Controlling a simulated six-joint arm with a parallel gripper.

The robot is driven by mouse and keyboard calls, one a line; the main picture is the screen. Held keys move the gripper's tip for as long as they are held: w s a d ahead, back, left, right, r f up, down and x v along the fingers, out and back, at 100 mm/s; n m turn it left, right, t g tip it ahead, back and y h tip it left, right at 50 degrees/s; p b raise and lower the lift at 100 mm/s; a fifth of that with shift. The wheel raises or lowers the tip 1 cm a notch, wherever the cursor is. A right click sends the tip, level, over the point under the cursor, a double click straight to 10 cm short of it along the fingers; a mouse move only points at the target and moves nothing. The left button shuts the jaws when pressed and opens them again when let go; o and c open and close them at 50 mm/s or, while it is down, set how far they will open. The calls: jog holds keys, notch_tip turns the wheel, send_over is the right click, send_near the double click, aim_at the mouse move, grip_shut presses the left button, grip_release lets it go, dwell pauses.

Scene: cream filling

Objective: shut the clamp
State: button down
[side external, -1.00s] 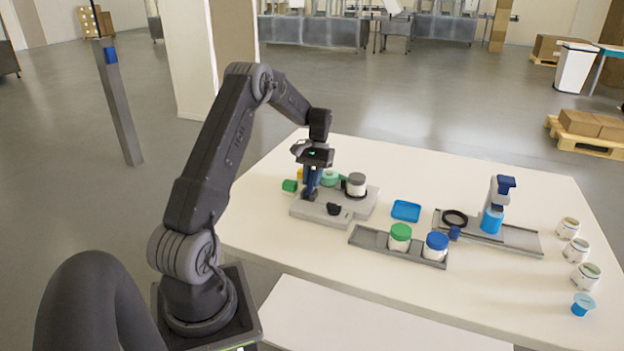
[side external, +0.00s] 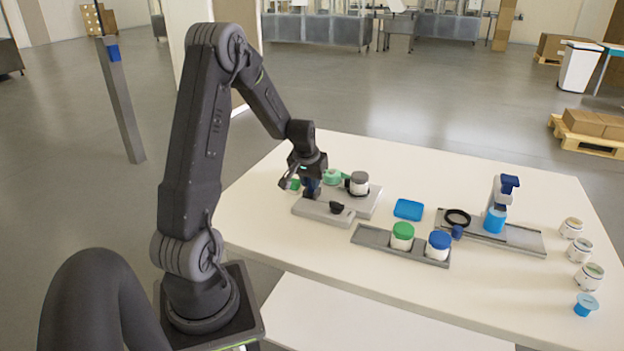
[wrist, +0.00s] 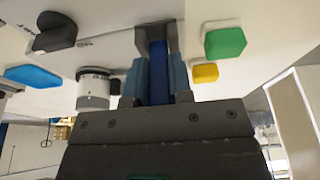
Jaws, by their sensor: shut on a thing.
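The clamp's grey base plate (side external: 312,208) lies on the table's left half in the side view. My gripper (side external: 311,188) is over the plate's left end, tilted. In the wrist view my gripper (wrist: 158,82) is shut on the dark blue clamp lever (wrist: 158,70), one light blue pad on each side. The lever's foot meets a grey bracket. Whether the clamp presses on the jar cannot be told.
A black knob (side external: 336,207) is on the plate's front. Green (wrist: 225,42) and yellow (wrist: 205,72) blocks lie close beside the gripper. A blue tray (side external: 408,209), a grey rail (side external: 372,237) with two lidded jars and a blue-headed station (side external: 508,183) stand to the right.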

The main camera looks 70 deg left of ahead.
jog(key=shift+s+d+t+y, duration=0.15)
jog(key=shift+t+y, duration=0.25)
dwell(0.3)
jog(key=c, duration=1)
grip_release()
jog(key=v, duration=1.3)
jog(key=shift+s+d+r, duration=0.2)
jog(key=shift+r, duration=0.15)
